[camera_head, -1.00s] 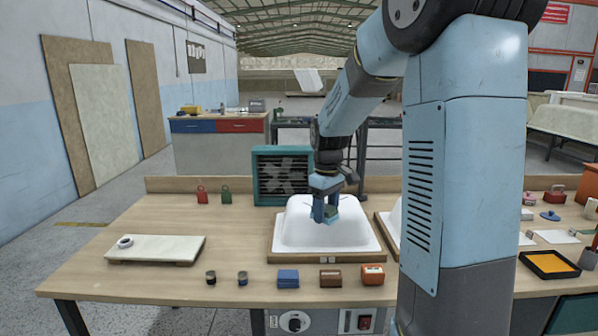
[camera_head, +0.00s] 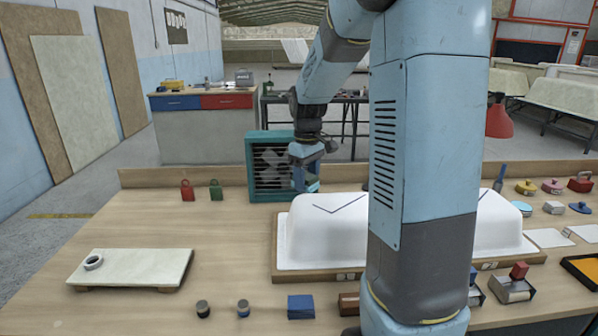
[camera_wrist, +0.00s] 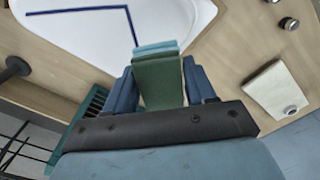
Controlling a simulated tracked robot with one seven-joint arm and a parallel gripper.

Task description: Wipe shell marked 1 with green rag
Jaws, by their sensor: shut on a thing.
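A white upturned shell (camera_head: 325,235) sits on a wooden board in the middle of the bench. Its front label (camera_head: 345,276) is too small to read surely. A dark blue angled line (camera_head: 340,207) runs across the shell's top; it also shows in the wrist view (camera_wrist: 85,10). My gripper (camera_head: 306,187) is at the shell's back left edge, in front of the teal vent. In the wrist view it is shut on a green rag (camera_wrist: 160,82) with a light blue layer at its far end. Whether the rag touches the shell I cannot tell.
A second white shell (camera_head: 497,225) stands to the right, partly hidden by my arm. A teal slatted unit (camera_head: 262,160) stands behind my gripper. A pale slab (camera_head: 130,268) with a tape roll (camera_head: 93,262) lies left. Small blocks and jars line the front edge.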

